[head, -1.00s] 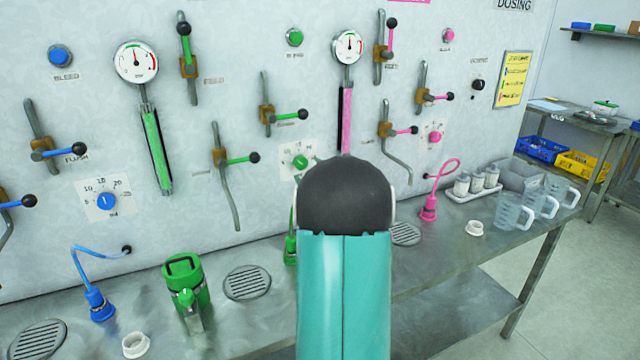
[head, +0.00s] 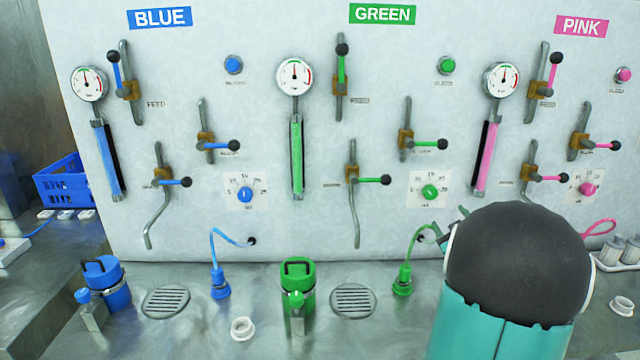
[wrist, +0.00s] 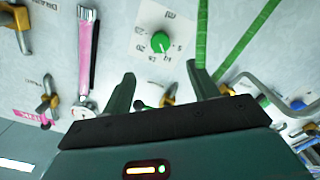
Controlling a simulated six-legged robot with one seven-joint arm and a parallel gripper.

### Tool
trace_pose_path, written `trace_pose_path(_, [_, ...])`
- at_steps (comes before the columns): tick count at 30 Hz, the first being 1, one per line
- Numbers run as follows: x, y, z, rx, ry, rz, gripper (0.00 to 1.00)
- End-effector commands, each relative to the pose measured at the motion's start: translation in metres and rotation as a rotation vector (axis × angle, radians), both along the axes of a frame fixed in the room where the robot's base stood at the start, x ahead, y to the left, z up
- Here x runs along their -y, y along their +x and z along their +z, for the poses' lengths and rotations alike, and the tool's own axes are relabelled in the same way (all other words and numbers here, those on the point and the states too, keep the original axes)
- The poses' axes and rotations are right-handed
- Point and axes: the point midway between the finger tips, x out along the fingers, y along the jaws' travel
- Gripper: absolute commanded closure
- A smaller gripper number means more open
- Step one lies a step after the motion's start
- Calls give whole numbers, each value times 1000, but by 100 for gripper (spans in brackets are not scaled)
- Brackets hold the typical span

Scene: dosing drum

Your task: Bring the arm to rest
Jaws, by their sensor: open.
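My arm rises at the lower right of the head view, its dark rounded joint in front of the panel between the green and pink sections. It hides most of my gripper there. In the wrist view my gripper (wrist: 160,84) is open, with nothing between its two fingers. The wrist view looks at the panel at a turned angle, with the green dial (wrist: 162,43) showing beyond the fingertips. The same green dial (head: 429,192) is left of my arm in the head view.
The panel carries blue, green and pink levers and gauges. On the bench stand a blue canister (head: 107,282), a green canister (head: 298,288), a blue hose fitting (head: 220,284) and a green hose fitting (head: 402,281). White cups stand at right. A blue crate (head: 64,184) is far left.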

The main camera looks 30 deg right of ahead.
Motion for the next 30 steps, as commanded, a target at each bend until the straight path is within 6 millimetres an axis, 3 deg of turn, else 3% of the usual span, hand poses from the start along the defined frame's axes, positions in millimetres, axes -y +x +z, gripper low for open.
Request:
trace_pose_path(7, [-7, 6, 4, -5, 9, -2, 41])
trace_pose_path(11, [-37, 28, 19, -31, 56, -19, 41])
trace_pose_path(15, [-100, 54, 36, -91, 165, -45, 41])
trace_pose_path(20, [-186, 63, 43, -183, 320, -55, 41])
trace_pose_path(26, [-304, 41, 35, -346, 518, -23, 41])
trace_pose_path(30, [-388, 3, 22, -498, 649, 25, 41])
